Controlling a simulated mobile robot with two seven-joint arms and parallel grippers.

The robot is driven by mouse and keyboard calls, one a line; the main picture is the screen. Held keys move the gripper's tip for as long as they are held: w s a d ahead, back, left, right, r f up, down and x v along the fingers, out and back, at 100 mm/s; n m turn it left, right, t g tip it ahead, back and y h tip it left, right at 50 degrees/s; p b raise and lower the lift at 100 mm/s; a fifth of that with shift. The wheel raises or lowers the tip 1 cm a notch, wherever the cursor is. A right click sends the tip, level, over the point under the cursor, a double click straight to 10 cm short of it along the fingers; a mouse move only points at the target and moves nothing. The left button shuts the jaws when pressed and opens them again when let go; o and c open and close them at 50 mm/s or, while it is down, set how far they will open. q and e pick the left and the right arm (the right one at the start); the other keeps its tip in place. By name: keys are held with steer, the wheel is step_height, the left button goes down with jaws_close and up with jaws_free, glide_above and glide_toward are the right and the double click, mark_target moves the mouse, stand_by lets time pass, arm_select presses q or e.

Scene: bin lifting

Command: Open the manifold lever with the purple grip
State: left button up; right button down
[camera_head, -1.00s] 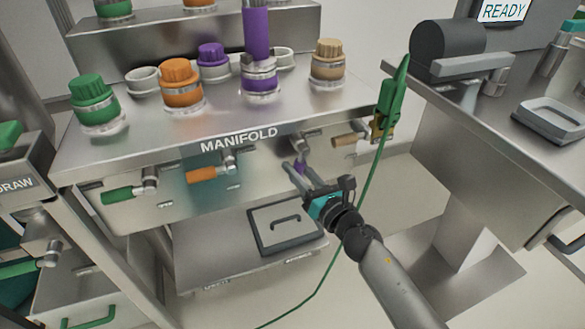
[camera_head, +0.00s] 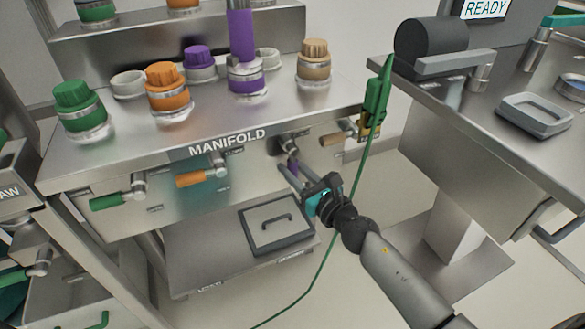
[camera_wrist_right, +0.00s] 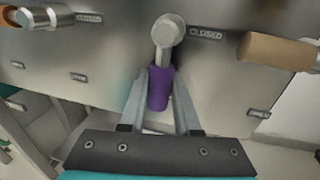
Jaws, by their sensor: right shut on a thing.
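The manifold lever with the purple grip (camera_head: 293,168) is on the front panel of the manifold (camera_head: 250,175). In the right wrist view its metal pivot (camera_wrist_right: 168,30) is at the top, and the purple grip (camera_wrist_right: 158,90) hangs down from it. A CLOSED label is beside the pivot on the right. My right gripper (camera_head: 290,167) has its two fingers on either side of the purple grip and is shut on it. The fingers cover the grip's sides in the wrist view. My left gripper is not in view.
Orange (camera_head: 195,178), green (camera_head: 108,201) and tan (camera_head: 334,138) levers on the same panel point left. A green hand tool (camera_head: 376,100) with a trailing cable hangs at the manifold's right corner.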

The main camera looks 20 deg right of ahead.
steer(key=c, duration=1)
jaws_free()
steer(key=shift+w+d+r, duration=0.1)
steer(key=shift+d+r, duration=0.05)
steer(key=shift+r, duration=0.05)
steer(key=o, duration=0.4)
steer(key=shift+f, duration=0.1)
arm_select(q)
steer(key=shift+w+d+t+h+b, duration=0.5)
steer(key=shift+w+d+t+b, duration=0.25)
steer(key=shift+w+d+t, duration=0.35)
arm_select(e)
steer(key=v, duration=1.5)
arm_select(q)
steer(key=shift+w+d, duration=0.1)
